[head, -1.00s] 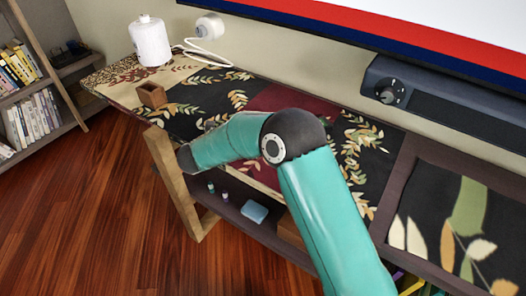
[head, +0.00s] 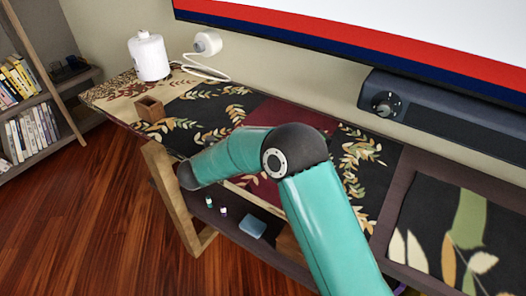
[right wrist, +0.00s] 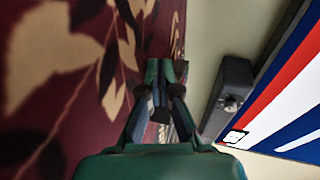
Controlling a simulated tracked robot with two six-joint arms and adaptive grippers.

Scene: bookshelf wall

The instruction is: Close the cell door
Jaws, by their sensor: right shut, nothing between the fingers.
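I cannot make out a cell door for certain in either view. Below the patterned console top (head: 200,110) is an open compartment (head: 240,228) with small bottles and a light blue box inside; no door leaf shows clearly across it. My right arm, teal, crosses in front of the console in the head view, and its gripper is hidden there. In the right wrist view my right gripper (right wrist: 158,85) is shut and empty, with the maroon leaf-patterned surface beside it on the left. My left gripper is not in view.
A white cylinder (head: 148,56) and a small wooden box (head: 150,108) stand on the console's left end. A dark device with a knob (head: 385,104) sits at the wall under a large screen (head: 380,40). A bookshelf (head: 40,110) is at far left. Wooden floor (head: 90,220) is clear.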

